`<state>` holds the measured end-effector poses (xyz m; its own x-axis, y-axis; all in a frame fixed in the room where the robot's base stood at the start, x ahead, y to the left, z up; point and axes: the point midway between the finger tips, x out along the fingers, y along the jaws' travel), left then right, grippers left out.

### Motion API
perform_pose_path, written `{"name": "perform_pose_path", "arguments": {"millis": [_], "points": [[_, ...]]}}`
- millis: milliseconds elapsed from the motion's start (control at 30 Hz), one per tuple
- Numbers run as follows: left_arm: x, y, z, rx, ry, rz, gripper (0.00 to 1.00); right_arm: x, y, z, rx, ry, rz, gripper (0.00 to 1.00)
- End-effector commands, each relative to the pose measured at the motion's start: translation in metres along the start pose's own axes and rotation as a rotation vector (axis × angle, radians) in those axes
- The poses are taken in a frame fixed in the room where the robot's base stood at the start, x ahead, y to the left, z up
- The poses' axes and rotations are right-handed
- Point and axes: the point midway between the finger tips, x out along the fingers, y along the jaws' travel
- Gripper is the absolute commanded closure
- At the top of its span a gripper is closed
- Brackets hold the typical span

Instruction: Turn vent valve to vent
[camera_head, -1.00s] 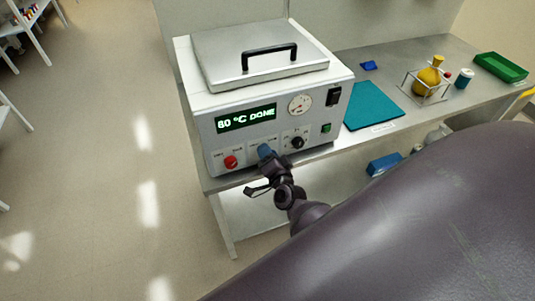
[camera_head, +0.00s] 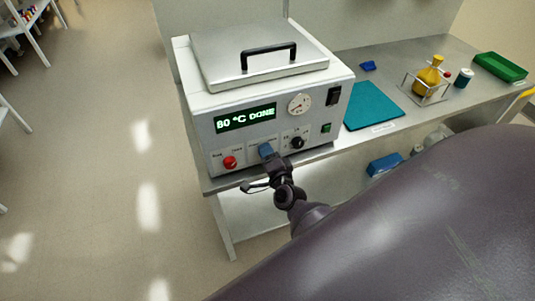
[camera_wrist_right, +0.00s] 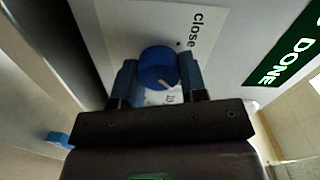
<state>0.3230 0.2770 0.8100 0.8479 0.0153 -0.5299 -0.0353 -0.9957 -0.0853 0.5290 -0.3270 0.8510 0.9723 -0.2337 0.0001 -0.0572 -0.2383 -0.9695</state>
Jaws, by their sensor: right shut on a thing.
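The vent valve is a blue round knob (camera_wrist_right: 158,66) on the white front panel, in the right wrist view. The word "close" is printed beside it; another label at its lower edge is partly hidden. A short pale mark shows on the knob's lower edge. My right gripper (camera_wrist_right: 160,78) has one finger on each side of the knob and is shut on it. My left gripper is not in view.
The oven (camera_head: 216,151) has a green display reading "80 °C DONE", a round gauge (camera_head: 299,104), a red knob (camera_head: 230,162) left of my gripper and a black dial (camera_head: 297,142) right of it. A teal mat (camera_head: 372,105) lies on the bench.

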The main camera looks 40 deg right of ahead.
Motion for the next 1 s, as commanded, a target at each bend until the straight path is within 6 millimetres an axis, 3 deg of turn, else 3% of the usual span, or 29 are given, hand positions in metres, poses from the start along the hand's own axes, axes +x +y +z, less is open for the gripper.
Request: {"name": "perform_pose_path", "arguments": {"millis": [100,133,300,667,1000], "points": [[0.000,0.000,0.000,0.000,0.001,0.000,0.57,0.000,0.000,0.000,0.003,0.000,0.000,0.85],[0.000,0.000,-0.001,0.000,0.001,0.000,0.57,0.000,0.000,0.000,0.003,0.000,0.000,0.58],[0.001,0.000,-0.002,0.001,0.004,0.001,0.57,0.000,0.000,0.000,0.002,0.000,0.000,0.35],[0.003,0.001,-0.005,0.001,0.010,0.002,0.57,-0.006,0.001,0.000,0.001,0.000,0.001,0.35],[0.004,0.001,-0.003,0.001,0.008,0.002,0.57,-0.057,0.001,0.000,0.000,0.000,0.003,0.35]]}}
